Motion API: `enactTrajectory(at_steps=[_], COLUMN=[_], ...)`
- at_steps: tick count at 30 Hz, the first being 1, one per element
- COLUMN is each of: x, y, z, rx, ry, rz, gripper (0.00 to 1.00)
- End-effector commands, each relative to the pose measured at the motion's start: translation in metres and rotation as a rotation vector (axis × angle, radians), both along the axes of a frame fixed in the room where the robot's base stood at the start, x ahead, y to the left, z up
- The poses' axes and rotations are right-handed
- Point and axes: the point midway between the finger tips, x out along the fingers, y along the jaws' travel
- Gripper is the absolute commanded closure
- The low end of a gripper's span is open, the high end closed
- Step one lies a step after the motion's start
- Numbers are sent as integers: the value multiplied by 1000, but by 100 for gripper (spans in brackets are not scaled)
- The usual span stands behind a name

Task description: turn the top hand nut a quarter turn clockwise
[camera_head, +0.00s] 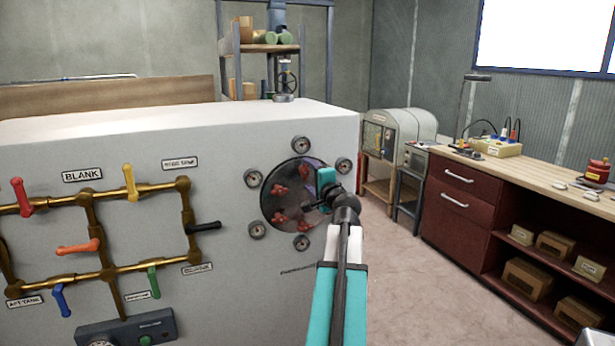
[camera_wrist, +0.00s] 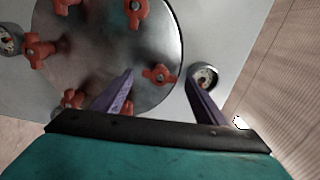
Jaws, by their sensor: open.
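A round steel cover (camera_head: 290,206) with several red hand nuts sits in the white panel in the head view. In the wrist view the cover (camera_wrist: 105,60) shows several red nuts. My gripper (camera_wrist: 160,78) is open and empty. I cannot tell whether this is the top nut.
Small round gauges (camera_head: 254,178) ring the cover; one (camera_wrist: 205,77) appears by the right finger in the wrist view. Brass pipes with coloured valve levers (camera_head: 131,182) stand out from the panel at left. A red workbench (camera_head: 465,215) stands at right, with open floor before it.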

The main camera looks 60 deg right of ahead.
Motion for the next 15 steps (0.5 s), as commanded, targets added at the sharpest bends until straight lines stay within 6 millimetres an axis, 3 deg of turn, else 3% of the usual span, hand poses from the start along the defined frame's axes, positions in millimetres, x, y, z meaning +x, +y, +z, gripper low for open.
enactTrajectory(at_steps=[15], x=[-48], y=[36], z=[-1], rx=[-1], ry=[-1], rz=[-2], gripper=[34])
